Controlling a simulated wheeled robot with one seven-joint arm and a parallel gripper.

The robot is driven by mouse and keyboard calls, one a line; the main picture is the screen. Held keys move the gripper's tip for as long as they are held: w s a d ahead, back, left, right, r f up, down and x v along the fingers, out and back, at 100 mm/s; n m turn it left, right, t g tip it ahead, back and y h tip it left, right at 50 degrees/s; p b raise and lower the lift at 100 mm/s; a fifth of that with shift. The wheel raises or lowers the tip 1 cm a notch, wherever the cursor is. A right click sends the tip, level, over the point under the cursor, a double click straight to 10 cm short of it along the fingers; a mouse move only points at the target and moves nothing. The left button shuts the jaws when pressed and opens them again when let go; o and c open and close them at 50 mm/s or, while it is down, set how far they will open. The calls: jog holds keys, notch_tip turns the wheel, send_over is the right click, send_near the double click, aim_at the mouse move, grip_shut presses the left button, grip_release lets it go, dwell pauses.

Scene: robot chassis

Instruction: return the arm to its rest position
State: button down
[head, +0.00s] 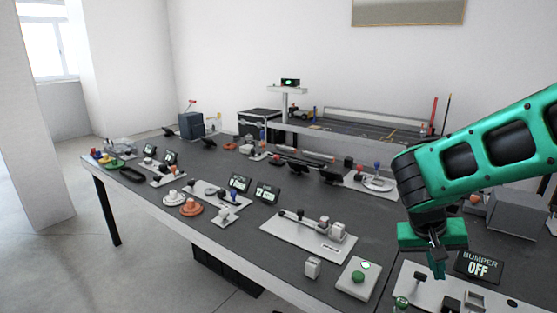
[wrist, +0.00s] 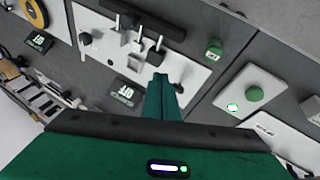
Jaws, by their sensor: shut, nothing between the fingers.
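My green arm reaches in from the right edge of the head view and bends down over the right end of the dark table. My gripper (head: 437,268) points down there, its fingers together with nothing between them. In the wrist view, the closed green fingers of my gripper (wrist: 163,98) stand out in front of a white panel with levers (wrist: 135,45). They appear above the panel; I cannot tell the exact gap.
The dark table (head: 300,195) carries several control panels. A white plate with a green button (head: 358,278) lies left of my gripper, a "BUMPER OFF" display (head: 478,266) to its right. A grey box (head: 515,214) stands behind. The floor (head: 60,265) at left is clear.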

jog(key=s+d+r+m+y, duration=0.1)
jog(key=s+d+y, duration=0.1)
jog(key=s, duration=0.8)
jog(key=s+d+r+g+y, duration=0.1)
jog(key=s+y, duration=0.2)
jog(key=s, duration=0.7)
jog(key=shift+d+r+m, duration=0.3)
jog(key=shift+d+m, duration=0.05)
jog(key=shift+m, duration=0.05)
